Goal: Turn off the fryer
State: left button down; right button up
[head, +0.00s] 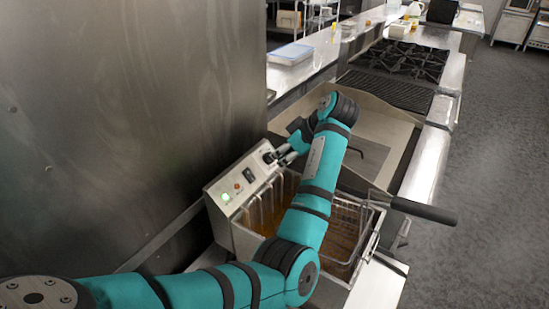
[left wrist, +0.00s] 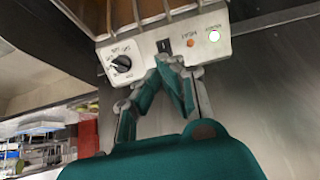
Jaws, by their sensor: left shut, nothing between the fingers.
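The fryer (head: 241,238) stands in front of me with a white control panel (head: 222,183) at its back left. The panel carries a lit green light (head: 226,197), an orange light (head: 237,186), a black switch (head: 248,174) and a round knob (head: 269,157). In the left wrist view the panel is upside down, with the knob (left wrist: 121,64), the switch (left wrist: 163,46), the orange light (left wrist: 191,42) and the lit power light (left wrist: 214,36). My left gripper (head: 284,157) is shut and empty by the knob end; in the wrist view its fingertips (left wrist: 168,62) appear just below the switch. Contact cannot be told. My right gripper is out of view.
A wire basket (head: 345,228) with a black handle (head: 424,210) sits in the fryer, the handle jutting right. A steel wall (head: 110,110) rises at left. A grill (head: 388,91) and burners (head: 403,60) lie beyond. The floor at right is clear.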

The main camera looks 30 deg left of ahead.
pick_arm(q)
jog(key=p, duration=0.4)
send_near(252, 175)
jog(key=x, duration=0.5)
jog(key=shift+a+f, duration=0.1)
jog(key=shift+a, duration=0.05)
jog(key=shift+a+f, duration=0.45)
